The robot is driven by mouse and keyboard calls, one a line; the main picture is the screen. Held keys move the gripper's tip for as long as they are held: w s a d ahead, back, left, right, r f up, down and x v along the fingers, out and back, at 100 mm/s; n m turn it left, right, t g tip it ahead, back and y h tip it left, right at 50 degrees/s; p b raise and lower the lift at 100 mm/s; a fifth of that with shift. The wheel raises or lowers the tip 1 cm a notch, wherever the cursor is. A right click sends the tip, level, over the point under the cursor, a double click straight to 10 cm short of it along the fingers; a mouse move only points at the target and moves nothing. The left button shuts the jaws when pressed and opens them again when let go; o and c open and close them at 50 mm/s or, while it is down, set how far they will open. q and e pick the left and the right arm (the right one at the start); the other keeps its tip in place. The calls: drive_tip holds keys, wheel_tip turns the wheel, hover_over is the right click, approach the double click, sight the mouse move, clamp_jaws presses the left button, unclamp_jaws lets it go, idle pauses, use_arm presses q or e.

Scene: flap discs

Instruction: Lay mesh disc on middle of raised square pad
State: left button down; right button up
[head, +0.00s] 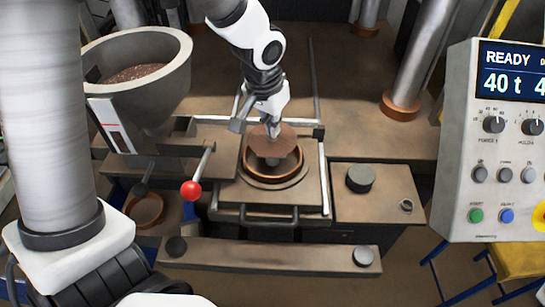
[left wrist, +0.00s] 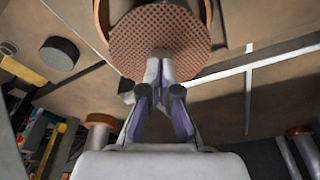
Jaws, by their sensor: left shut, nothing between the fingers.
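The mesh disc (head: 285,146) is brown and round, with a fine grid pattern in the left wrist view (left wrist: 150,25). In the head view it shows over the copper-coloured ring (head: 244,167) at the middle of the press bed, overlapping its back part. My left gripper (head: 273,131) comes down from above, its tips at the disc. In the left wrist view its fingers (left wrist: 165,83) are closed together, with the disc just beyond them. I cannot tell whether they touch the disc. I cannot tell which flat surface is the raised square pad. My right gripper is not in view.
A hopper of brown grain (head: 180,48) and a red-knobbed lever (head: 191,190) are on the left. A black cylinder (head: 360,179) stands on a block to the right. A control panel (head: 492,150) is at far right, and a metal column (head: 424,60) stands behind.

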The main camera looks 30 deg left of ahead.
use_arm(q)
drive_tip(key=shift+f+b, duration=0.45)
drive_tip(key=shift+f, duration=0.15)
drive_tip(key=shift+s+d+f, duration=0.2)
drive_tip(key=shift+s+d, duration=0.05)
drive_tip(key=shift+s, duration=0.25)
drive_tip(key=shift+s+d+f, duration=0.15)
drive_tip(key=shift+s+d, duration=0.1)
drive_tip(key=shift+s, duration=0.2)
idle(1.0)
wheel_tip(320, 180, up, 8)
drive_tip(key=p, duration=0.7)
drive_tip(key=shift+w+f, duration=0.15)
drive_tip(key=shift+f, duration=0.15)
